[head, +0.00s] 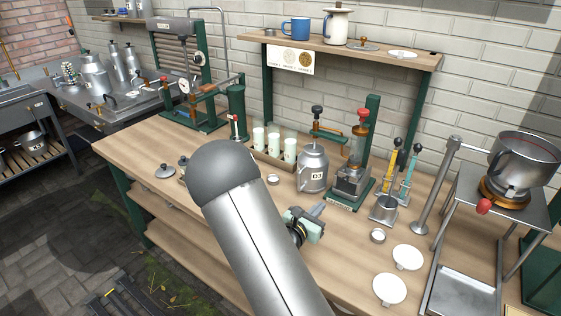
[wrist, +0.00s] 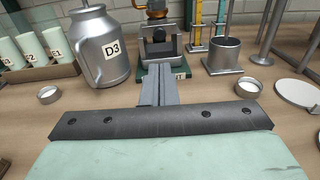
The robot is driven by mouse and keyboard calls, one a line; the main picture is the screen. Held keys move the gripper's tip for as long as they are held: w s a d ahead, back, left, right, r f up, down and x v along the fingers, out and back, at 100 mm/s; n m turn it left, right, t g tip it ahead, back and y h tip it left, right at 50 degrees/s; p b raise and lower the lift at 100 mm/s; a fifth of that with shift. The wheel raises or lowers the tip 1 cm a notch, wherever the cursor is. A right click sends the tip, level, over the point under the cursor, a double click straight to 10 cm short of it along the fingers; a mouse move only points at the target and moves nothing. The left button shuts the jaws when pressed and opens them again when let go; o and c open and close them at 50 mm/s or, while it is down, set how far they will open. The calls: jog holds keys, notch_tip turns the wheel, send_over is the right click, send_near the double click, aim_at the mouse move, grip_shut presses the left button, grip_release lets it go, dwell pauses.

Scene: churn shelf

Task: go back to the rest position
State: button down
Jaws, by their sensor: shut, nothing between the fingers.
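My gripper (wrist: 158,85) reaches forward low over the wooden bench in the wrist view, its two grey fingers together with nothing between them. In the head view my gripper (head: 314,211) shows just right of my large silver arm link, which hides part of the bench. The fingers point toward the green-based device (head: 352,182) and are apart from it as far as I can see. The silver churn marked D3 (head: 313,170) stands upright to the left of the fingers; it also shows in the wrist view (wrist: 100,45).
White cylinders (head: 274,143) stand in a wooden rack behind my arm. A metal cup (head: 383,208), a small ring (head: 377,236) and white discs (head: 390,289) are to the right. A pot (head: 524,158) sits on a stand at far right. A shelf (head: 350,50) overhangs the back.

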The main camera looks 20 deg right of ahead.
jog(key=s+a+r+m+g+y, duration=0.1)
jog(key=s+r+m+g+y, duration=0.15)
jog(key=s+m+g, duration=0.5)
jog(key=s+a+r+m+g+y, duration=0.1)
jog(key=s+r+m+g+y, duration=0.2)
jog(key=s+m, duration=0.7)
jog(key=s+a+r+m+t+y, duration=0.1)
jog(key=s+a+m+y, duration=0.2)
jog(key=a, duration=0.5)
jog(key=s+a+r+m+y, duration=0.2)
jog(key=s+a+m+y, duration=0.2)
jog(key=a, duration=0.4)
jog(key=shift+s+a+t+y, duration=0.35)
jog(key=shift+s+y, duration=0.4)
jog(key=shift+y, duration=0.3)
